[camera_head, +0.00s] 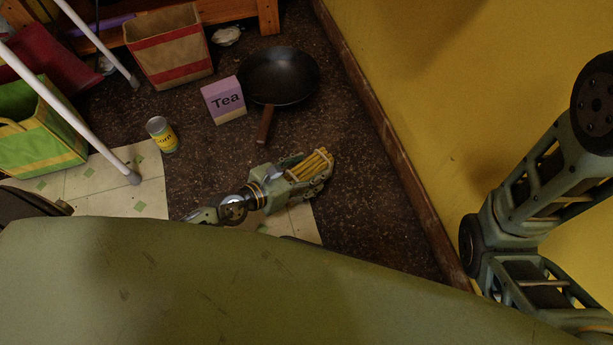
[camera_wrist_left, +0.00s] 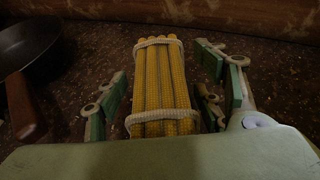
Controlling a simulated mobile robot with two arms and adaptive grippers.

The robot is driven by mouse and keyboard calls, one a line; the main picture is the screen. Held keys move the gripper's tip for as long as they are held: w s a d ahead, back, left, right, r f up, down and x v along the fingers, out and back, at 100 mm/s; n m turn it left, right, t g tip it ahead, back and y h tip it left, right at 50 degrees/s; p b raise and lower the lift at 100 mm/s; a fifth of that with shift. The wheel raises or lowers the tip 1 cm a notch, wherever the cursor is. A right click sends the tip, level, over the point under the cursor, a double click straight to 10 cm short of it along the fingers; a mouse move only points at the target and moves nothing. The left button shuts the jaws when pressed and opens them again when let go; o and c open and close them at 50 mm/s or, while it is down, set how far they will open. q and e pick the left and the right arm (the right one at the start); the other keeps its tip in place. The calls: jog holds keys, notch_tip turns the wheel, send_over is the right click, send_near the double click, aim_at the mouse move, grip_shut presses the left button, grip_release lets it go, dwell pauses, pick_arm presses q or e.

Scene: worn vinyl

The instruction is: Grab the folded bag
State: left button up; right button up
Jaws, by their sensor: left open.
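My left gripper (camera_head: 309,172) is low over the dark floor, its fingers open. A yellow bundle of long ribs or sticks (camera_head: 316,165) with two pale bands lies between the fingers; in the left wrist view the bundle (camera_wrist_left: 160,85) has a gap to the fingers on either side. I cannot tell that it is a folded bag. A tan bag with red bands (camera_head: 168,47) stands upright at the back left. A green and yellow bag (camera_head: 38,128) stands at the left edge. My right gripper is out of view.
A black pan (camera_head: 279,76) lies beyond the gripper, its brown handle pointing toward it. A purple Tea box (camera_head: 223,100) and a yellow can (camera_head: 162,135) stand to the left. White poles cross the left side. A yellow wall (camera_head: 440,90) with a baseboard bounds the right.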

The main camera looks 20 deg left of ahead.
pick_arm(q)
jog(key=c, duration=1.2)
jog(key=shift+r, duration=0.2)
jog(key=shift+c, duration=0.2)
